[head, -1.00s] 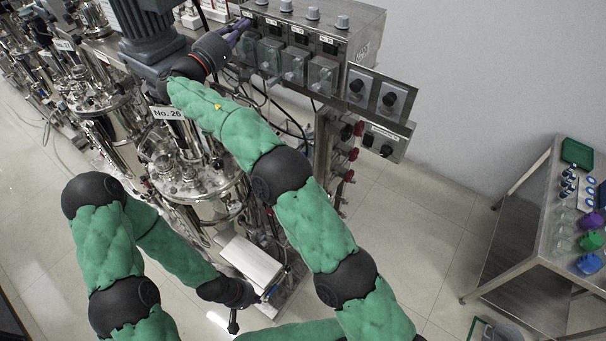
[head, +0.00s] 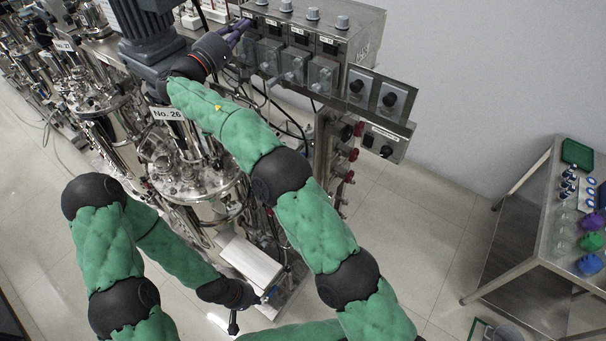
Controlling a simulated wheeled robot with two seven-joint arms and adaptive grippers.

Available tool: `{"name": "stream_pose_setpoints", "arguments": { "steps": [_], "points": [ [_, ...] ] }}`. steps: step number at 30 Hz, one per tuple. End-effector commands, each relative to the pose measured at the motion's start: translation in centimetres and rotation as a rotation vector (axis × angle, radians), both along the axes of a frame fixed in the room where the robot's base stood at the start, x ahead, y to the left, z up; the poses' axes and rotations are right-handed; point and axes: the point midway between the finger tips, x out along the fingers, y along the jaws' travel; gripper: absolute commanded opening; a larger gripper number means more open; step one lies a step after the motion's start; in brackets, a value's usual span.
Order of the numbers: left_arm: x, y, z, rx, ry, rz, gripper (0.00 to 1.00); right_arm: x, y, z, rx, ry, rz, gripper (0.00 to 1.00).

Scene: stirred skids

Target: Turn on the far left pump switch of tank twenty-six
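Tank twenty-six (head: 195,180) is the steel vessel labelled "No. 26" (head: 167,114), under a grey motor. Its steel control box (head: 352,40) stands behind it to the right. The box front has a row of labelled switches with clear covers (head: 295,65) below them. My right gripper (head: 241,30) reaches to the left end of this row, and its dark fingers are at the far left switch. The fingers and arm hide that switch, so contact and the switch's position cannot be told. My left gripper (head: 252,308) is low in front of the tank, fingers apart and empty.
A steel table (head: 545,240) with coloured items stands at right. Open floor (head: 410,240) lies between. Cables hang beneath the box.

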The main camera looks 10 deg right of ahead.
Motion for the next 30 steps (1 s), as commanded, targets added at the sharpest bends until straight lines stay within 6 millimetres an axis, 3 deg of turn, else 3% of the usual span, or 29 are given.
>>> {"name": "stream_pose_setpoints", "arguments": {
  "steps": [18, 30],
  "points": [
    [0.0, 0.0, 0.19, 0.0, 0.0, 0.0, 0.0, 1.03, -0.98, -0.06, -0.001, 0.001, 0.0, 0.0],
    [0.0, 0.0, -0.5, 0.0, 0.0, 0.0, 0.0, 0.28, -0.28, -0.06, 0.0, 0.0, 0.0, 0.0]
  ]
}}
